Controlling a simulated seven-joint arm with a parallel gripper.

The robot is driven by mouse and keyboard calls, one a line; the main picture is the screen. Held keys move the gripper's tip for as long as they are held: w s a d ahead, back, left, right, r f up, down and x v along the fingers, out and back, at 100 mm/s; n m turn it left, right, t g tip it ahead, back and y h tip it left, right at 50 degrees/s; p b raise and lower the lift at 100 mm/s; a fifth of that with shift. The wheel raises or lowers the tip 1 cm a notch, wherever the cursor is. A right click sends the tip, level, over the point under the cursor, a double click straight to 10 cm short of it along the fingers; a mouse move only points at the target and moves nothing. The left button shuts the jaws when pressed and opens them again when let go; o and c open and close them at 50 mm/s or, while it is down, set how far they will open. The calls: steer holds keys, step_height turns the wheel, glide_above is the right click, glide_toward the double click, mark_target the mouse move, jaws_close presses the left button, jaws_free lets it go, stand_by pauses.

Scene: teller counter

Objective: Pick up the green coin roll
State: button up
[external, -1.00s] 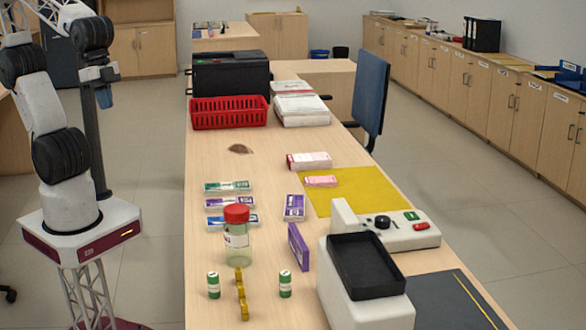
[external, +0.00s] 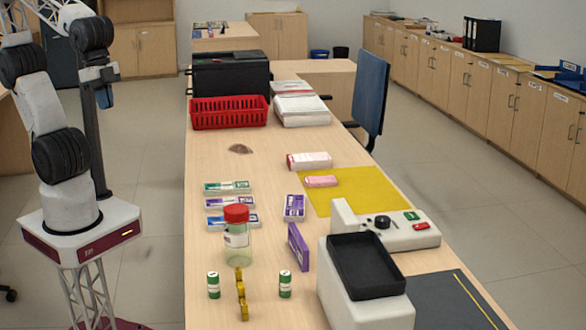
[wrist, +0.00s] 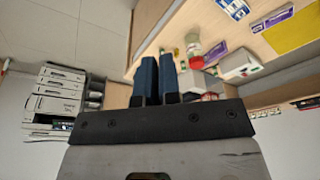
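Two small upright green-and-white coin rolls stand at the near end of the counter in the external view. One green coin roll (external: 213,285) is left of a row of yellow pieces (external: 241,294), and the other green coin roll (external: 285,284) is right of it. My gripper (external: 104,97) is raised well left of the counter, far from both rolls. In the wrist view, the two blue fingers of my gripper (wrist: 159,58) lie side by side, almost touching, with nothing visible between them. The rolls are too small to tell clearly there.
A red-lidded jar (external: 237,240) stands just behind the rolls. A purple box (external: 298,247) stands upright at the right, near a white machine with a black tray (external: 368,265). Further back are flat packs (external: 228,187) and a red basket (external: 228,112).

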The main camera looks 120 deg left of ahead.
steer(key=o, duration=0.9)
steer(key=n+g, duration=0.3)
steer(key=n, duration=1.5)
glide_above(212, 274)
steer(key=f, duration=2.6)
steer(key=shift+s+a+f, duration=0.15)
steer(key=shift+s, duration=0.05)
steer(key=shift+w+f, duration=0.25)
steer(key=shift+f, duration=0.15)
steer(key=shift+f, duration=1.25)
